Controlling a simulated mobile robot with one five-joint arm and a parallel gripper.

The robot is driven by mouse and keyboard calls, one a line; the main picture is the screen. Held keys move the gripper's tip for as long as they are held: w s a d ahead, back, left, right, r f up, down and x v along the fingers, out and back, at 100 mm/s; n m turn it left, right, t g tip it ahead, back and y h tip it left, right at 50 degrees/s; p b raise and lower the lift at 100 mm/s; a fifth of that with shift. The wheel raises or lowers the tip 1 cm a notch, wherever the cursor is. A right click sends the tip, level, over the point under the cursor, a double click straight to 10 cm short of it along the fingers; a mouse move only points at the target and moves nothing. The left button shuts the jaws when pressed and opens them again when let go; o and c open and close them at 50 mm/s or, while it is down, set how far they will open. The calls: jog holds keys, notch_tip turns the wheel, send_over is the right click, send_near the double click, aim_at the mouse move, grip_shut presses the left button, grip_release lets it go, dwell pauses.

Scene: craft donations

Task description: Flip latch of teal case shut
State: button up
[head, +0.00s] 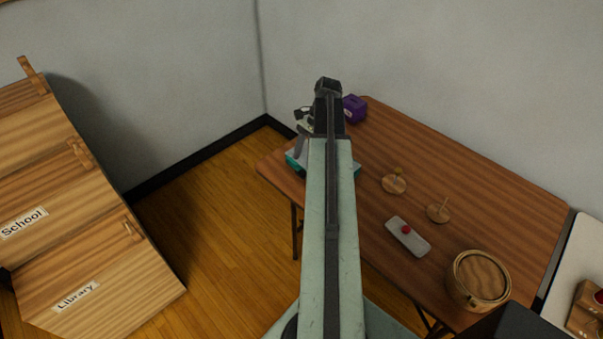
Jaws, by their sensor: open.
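The teal case (357,170) sits on the wooden table toward its left end, mostly hidden behind my arm. Only narrow teal edges show on both sides of the arm, and its latch is not visible. My gripper (302,130) is at the far end of the arm, over the left side of the case. It looks open, and nothing can be seen between its jaws. Whether it touches the case cannot be told from this view.
Labelled wooden bins (90,230) stand left. Walls meet behind.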

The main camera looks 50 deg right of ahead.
aim_at(300, 174)
jog(key=b+x, duration=0.3)
jog(key=x, duration=0.2)
jog(key=shift+d+f, duration=0.1)
jog(key=shift+f, duration=0.05)
